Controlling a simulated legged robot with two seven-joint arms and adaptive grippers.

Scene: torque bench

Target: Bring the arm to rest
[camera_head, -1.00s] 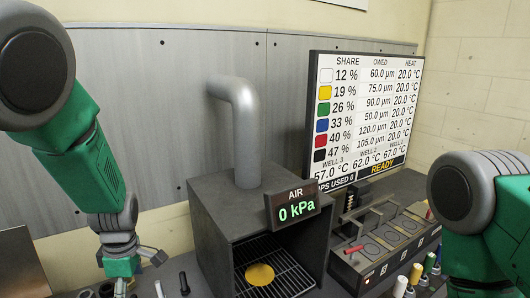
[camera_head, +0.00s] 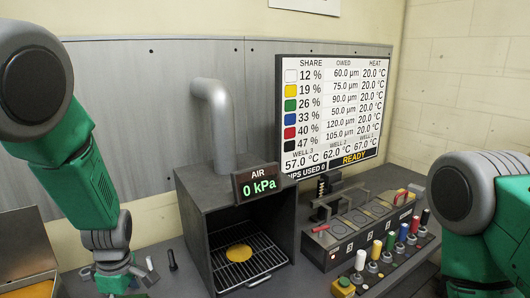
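My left arm (camera_head: 85,190) comes in from the left and hangs down over the bench. Its gripper (camera_head: 112,282) is at the bottom left, partly cut off by the frame edge, and its fingertips cannot be made out. My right arm (camera_head: 470,200) comes in from the right edge, with its gripper outside the view. Nothing is visibly held by either arm.
A dark box (camera_head: 195,205) with a pipe (camera_head: 215,120), wire rack and yellow disc (camera_head: 239,253) stands mid-bench. Its AIR display (camera_head: 258,187) reads 0 kPa. A data board (camera_head: 335,110) reads READY. A control unit (camera_head: 335,255) and several coloured-topped levers (camera_head: 390,243) stand to the right.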

